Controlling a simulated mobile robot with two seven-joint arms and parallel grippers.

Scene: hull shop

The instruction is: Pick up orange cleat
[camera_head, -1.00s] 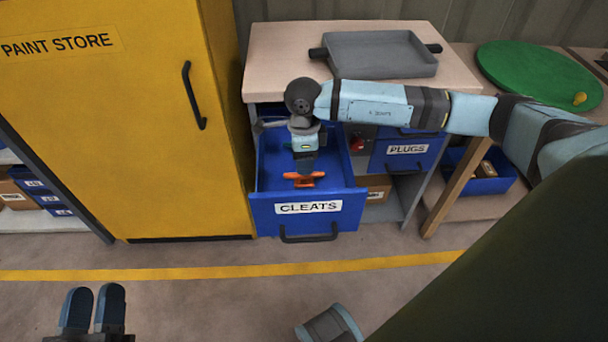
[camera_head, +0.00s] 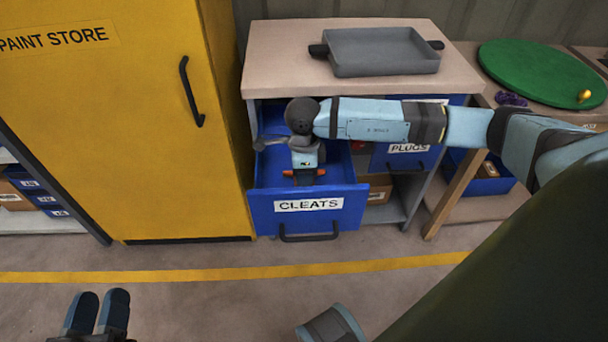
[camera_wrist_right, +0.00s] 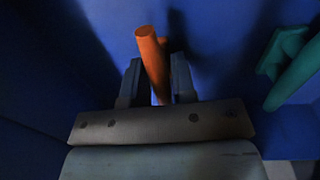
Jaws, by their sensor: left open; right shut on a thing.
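The open blue drawer labelled CLEATS (camera_head: 345,212) holds an orange cleat. In the head view only small ends of the cleat (camera_head: 288,173) show beside my right gripper (camera_head: 305,170), which reaches down into the drawer. In the right wrist view the orange cleat (camera_wrist_right: 150,50) stands out between the two fingers of my right gripper (camera_wrist_right: 155,78), which are shut on it. A teal cleat (camera_wrist_right: 287,65) lies to the right in that view, apart from the fingers. My left gripper (camera_head: 98,302) is open and empty, low at the left over the floor.
The drawer walls closely surround my right gripper. A grey tray (camera_head: 385,62) stands on the bench top (camera_head: 275,60). The PLUGS drawer (camera_head: 405,158) is right of the open drawer. A yellow cabinet (camera_head: 120,130) stands close on the left. The floor in front is clear.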

